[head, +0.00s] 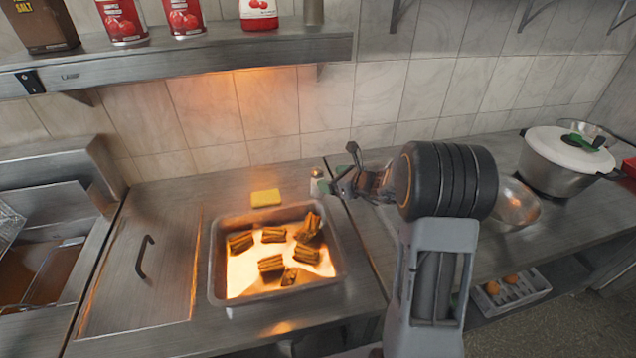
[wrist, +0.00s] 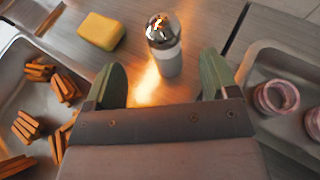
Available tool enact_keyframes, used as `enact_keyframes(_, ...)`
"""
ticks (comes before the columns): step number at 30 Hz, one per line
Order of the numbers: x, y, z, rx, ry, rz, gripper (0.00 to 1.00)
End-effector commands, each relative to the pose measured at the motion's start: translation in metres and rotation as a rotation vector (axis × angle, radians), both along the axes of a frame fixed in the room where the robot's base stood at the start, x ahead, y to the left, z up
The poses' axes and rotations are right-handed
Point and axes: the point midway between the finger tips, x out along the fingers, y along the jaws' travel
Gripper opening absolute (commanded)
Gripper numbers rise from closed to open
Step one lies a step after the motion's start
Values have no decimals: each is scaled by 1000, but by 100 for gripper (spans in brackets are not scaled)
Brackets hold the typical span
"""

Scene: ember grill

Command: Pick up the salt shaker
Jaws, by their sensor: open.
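The salt shaker (wrist: 165,50) has a shiny metal cap and a pale body. It stands upright on the steel counter in the wrist view, just beyond the gap between my fingers. In the head view the shaker (head: 317,181) shows behind the tray's back right corner, partly hidden by my gripper's fingers. My gripper (wrist: 160,85) is open and empty, with its two green fingers spread apart. In the head view my gripper (head: 339,173) is close beside the shaker; I cannot tell whether they touch.
A metal tray (head: 214,262) with several stacks of brown sticks stands in front of the shaker. A yellow sponge (head: 265,198) lies to its left. A tray (wrist: 249,62) with pink rings is at right in the wrist view. A pot (head: 548,176) stands far right. A shelf (head: 200,55) hangs above.

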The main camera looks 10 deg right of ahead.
Motion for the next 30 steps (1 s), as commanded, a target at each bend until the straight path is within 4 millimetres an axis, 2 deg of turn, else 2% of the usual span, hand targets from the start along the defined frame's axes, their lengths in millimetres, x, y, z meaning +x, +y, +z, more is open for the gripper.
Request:
enact_keyframes(5, 15, 4, -7, 21, 7, -22, 80)
enact_keyframes(18, 54, 31, -24, 18, 5, -20, 80)
enact_keyframes(28, 59, 34, -27, 18, 4, -20, 80)
enact_keyframes(30, 59, 34, -27, 18, 4, -20, 74)
